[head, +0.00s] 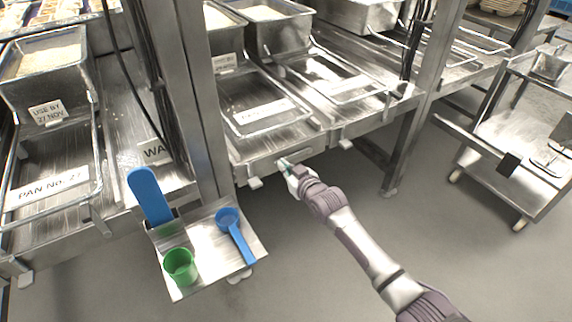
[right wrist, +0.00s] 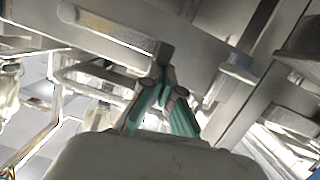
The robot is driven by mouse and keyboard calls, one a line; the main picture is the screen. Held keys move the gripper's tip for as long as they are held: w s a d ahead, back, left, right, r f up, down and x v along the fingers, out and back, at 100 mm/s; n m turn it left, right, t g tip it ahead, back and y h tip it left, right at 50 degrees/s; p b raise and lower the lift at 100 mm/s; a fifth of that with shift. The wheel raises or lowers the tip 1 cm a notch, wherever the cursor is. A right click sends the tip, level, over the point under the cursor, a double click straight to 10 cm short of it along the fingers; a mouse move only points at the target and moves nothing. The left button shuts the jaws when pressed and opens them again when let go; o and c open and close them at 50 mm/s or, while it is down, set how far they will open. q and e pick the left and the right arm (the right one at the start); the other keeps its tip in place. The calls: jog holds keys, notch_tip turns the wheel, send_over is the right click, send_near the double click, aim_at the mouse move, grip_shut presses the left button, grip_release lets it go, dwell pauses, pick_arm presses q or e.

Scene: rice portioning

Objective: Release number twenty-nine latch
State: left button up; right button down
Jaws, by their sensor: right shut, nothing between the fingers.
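My right gripper (head: 284,163) is at the front rail (head: 262,165) of the middle bay, below a tray with a "PAN No." label (head: 262,112) whose number I cannot read. In the right wrist view, the teal fingers (right wrist: 164,92) are shut and empty, close under a small metal tab (right wrist: 163,52) hanging from the rail. I cannot tell whether they touch it. Light tabs hang under the rail at its left (head: 255,183) and right (head: 345,144). No number 29 is legible, so I cannot say which latch bears it. My left gripper is out of view.
At left is a tray labelled "PAN No. 27" (head: 48,184). A small shelf (head: 200,240) holds a green cup (head: 181,266), a blue scoop (head: 238,238) and a blue paddle (head: 150,195). A steel post (head: 195,110) stands beside it. A cart (head: 520,135) is at right; floor between is clear.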

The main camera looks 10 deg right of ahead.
jog(key=shift+s+f, duration=0.1)
jog(key=shift+f, duration=0.25)
jog(key=shift+s, duration=0.15)
jog(key=v, duration=1.1)
jog(key=shift+s+d+r, duration=0.25)
jog(key=shift+r, duration=0.15)
